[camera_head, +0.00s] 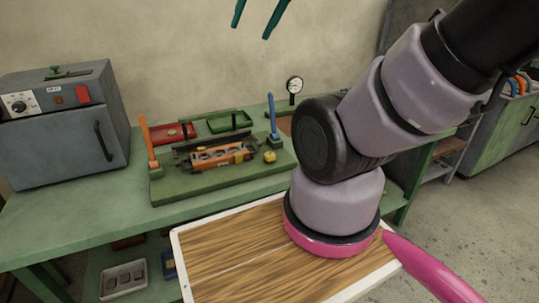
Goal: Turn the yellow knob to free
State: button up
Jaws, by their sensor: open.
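The yellow knob (269,157) is a small round piece at the right end of the orange and dark roll device (220,156), on a green base plate (190,190). Its pointer or setting marks are too small to read. My gripper (250,32) shows only as two teal fingers at the top edge, pointing down and apart, with nothing between them. It appears above the device in the picture and clear of the knob. The rest of the gripper is out of frame.
An orange post (148,141) and a blue post (272,117) stand on the plate. A red tray (174,133), a green tray (229,121) and a dial gauge (294,86) are behind. A grey oven (65,130) stands left. My arm covers the bench's right part.

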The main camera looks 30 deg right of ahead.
jog(key=w+f+m, duration=0.1)
jog(key=w+f, duration=0.1)
jog(key=w, duration=0.1)
jog(key=w+d+f+m+g, duration=0.1)
jog(key=w+f+m, duration=0.1)
jog(key=w+d+f+m+g, duration=0.1)
jog(key=w+m, duration=0.1)
jog(key=w, duration=0.1)
jog(key=shift+w+d+f, duration=0.1)
jog(key=shift+w+f, duration=0.25)
jog(key=shift+f, duration=0.05)
jog(key=m+g+h, duration=0.2)
jog(key=m+g, duration=0.3)
jog(key=m, duration=0.8)
send_over(270, 154)
notch_tip(270, 154, down, 29)
notch_tip(270, 154, down, 10)
jog(key=shift+s+f, duration=0.1)
jog(key=shift+f, duration=0.15)
grip_shut()
